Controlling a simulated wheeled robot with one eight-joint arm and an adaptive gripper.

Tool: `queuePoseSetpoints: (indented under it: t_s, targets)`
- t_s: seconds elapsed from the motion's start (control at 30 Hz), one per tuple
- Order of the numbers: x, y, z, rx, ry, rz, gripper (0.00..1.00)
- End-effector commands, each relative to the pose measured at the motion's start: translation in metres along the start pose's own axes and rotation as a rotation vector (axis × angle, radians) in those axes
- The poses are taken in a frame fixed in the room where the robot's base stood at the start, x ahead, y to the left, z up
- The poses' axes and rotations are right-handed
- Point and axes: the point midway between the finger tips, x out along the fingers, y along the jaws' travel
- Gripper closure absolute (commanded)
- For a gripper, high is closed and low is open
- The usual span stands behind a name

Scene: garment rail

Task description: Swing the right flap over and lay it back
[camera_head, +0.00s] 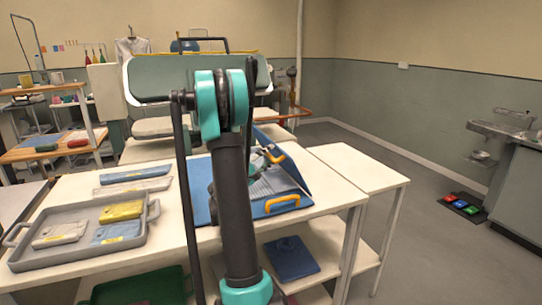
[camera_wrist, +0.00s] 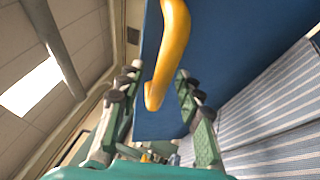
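A blue folding board (camera_head: 203,190) lies on the white table, with striped grey-blue cloth (camera_head: 275,182) on it. Its right flap (camera_head: 290,160) stands up, tilted, with an orange handle (camera_head: 271,154) near its top edge; a second orange handle (camera_head: 282,203) is at the front. In the wrist view the blue flap (camera_wrist: 215,45) fills the upper middle, its handle (camera_wrist: 172,45) reaching between my fingertips. My gripper (camera_wrist: 158,78) is open, with gaps visible beside the handle. The striped cloth (camera_wrist: 270,110) lies to the right. My arm hides much of the board and gripper in the head view.
A grey tray (camera_head: 100,245) with folded yellow, blue and pale cloths stands on the table's left. A bare white side table (camera_head: 350,165) adjoins at right; open floor lies beyond.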

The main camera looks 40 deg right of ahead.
Motion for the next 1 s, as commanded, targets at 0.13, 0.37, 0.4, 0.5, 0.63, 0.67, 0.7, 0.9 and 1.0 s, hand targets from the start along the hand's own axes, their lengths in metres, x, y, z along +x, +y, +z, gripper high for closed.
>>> queuePoseSetpoints:
  t_s: [0.13, 0.37, 0.4, 0.5, 0.63, 0.67, 0.7, 0.9, 1.0]
  targets:
    - [0.0000, 0.0000, -0.0001, 0.000, 0.000, 0.000, 0.64]
    - [0.0000, -0.0001, -0.0002, 0.000, 0.000, 0.000, 0.93]
    - [0.0000, -0.0001, -0.0002, 0.000, 0.000, 0.000, 0.98]
    - [0.0000, -0.0002, -0.0002, 0.000, 0.000, 0.000, 1.00]
    - [-0.0001, -0.0003, -0.0002, 0.000, 0.000, -0.001, 1.00]
    - [-0.0001, -0.0003, -0.0002, 0.000, 0.000, -0.001, 1.00]
    - [-0.0001, -0.0003, -0.0001, 0.000, 0.000, -0.001, 1.00]
    - [0.0010, 0.0002, 0.0005, 0.003, 0.000, -0.007, 1.00]
    - [0.0039, 0.0019, 0.0014, 0.009, -0.001, -0.021, 1.00]
